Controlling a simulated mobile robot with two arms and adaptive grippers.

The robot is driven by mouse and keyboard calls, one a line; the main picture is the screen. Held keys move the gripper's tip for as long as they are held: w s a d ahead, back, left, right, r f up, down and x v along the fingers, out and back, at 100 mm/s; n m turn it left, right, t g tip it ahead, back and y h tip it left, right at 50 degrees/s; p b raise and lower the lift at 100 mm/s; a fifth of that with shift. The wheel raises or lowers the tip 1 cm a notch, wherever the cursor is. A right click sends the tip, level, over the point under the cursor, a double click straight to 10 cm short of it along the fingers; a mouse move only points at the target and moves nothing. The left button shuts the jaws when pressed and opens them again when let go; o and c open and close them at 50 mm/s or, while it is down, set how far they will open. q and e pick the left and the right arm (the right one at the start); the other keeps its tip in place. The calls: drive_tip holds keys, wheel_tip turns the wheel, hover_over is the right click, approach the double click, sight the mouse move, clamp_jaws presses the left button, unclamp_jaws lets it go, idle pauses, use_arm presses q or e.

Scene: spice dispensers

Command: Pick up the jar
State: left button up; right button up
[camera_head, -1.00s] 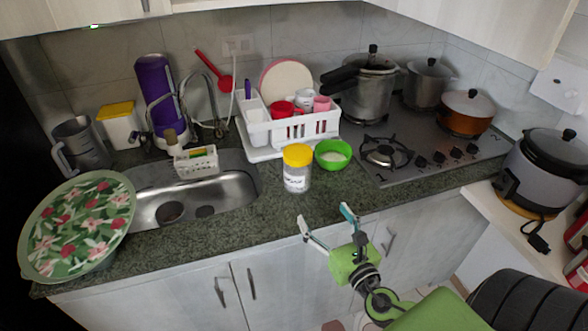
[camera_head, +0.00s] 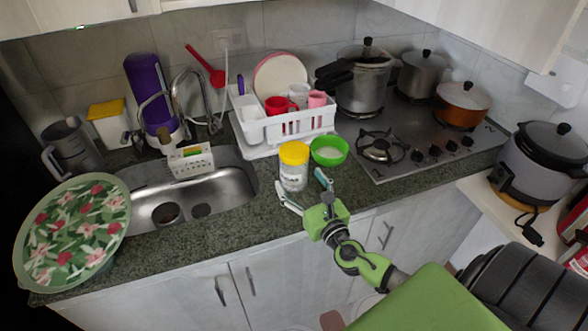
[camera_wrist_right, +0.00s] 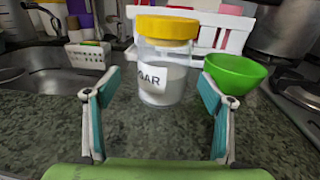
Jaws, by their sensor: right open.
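The jar (camera_head: 293,168) is clear with a yellow lid and a white label, and it stands upright on the granite counter right of the sink. In the right wrist view the jar (camera_wrist_right: 163,72) is ahead, between and beyond my fingers, with the label partly reading "AR" and white contents inside. My right gripper (camera_head: 305,190) is open at the counter's front edge, just in front of the jar. Its two fingers (camera_wrist_right: 155,105) are spread wide with nothing between them. My left gripper is not in view.
A green bowl (camera_head: 329,151) stands close to the jar's right, near my right finger. A white dish rack (camera_head: 262,142) with cups and plates is behind. The sink (camera_head: 225,185) is left and the stove (camera_head: 425,150) right. The counter before the jar is clear.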

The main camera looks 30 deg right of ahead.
drive_tip(key=shift+w+d+r, duration=0.2)
drive_tip(key=shift+w, duration=0.25)
drive_tip(key=w, duration=0.2)
drive_tip(key=w+d+p, duration=0.1)
drive_tip(key=w, duration=0.1)
drive_tip(key=shift+f, duration=0.2)
drive_tip(key=c, duration=1.8)
drive_tip(key=shift+o, duration=0.2)
drive_tip(key=shift+r, duration=0.15)
